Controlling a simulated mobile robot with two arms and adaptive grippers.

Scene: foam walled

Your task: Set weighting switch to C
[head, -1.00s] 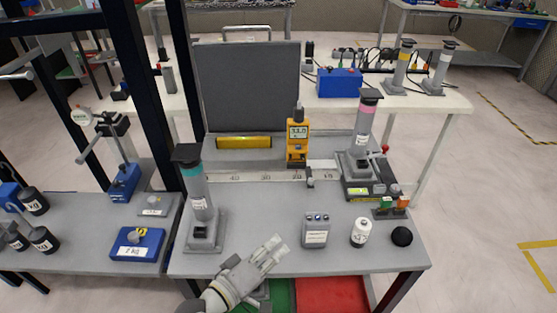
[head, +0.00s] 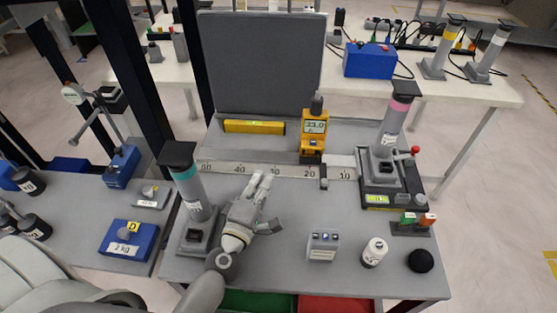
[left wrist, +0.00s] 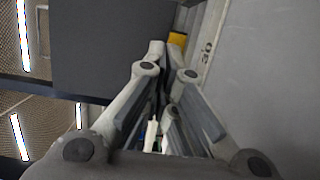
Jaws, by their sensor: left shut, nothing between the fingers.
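The yellow handheld meter (head: 313,134) with a dark top and a lit display stands upright at the back of the grey bench, beside the ruler rail. It looks like the sound level meter; its weighting switch is too small to make out. My left gripper (head: 262,182) is shut and empty over the bench, in front of the rail and left of the meter. In the left wrist view the gripper's fingers (left wrist: 167,78) point towards the dark panel and the rail. The meter does not clearly show there. My right gripper is not in view.
A teal-banded column (head: 190,195) stands close to the left of my gripper. A dark foam panel (head: 262,65) and a yellow bar (head: 253,126) are behind. A pink-banded column (head: 393,125) stands right.

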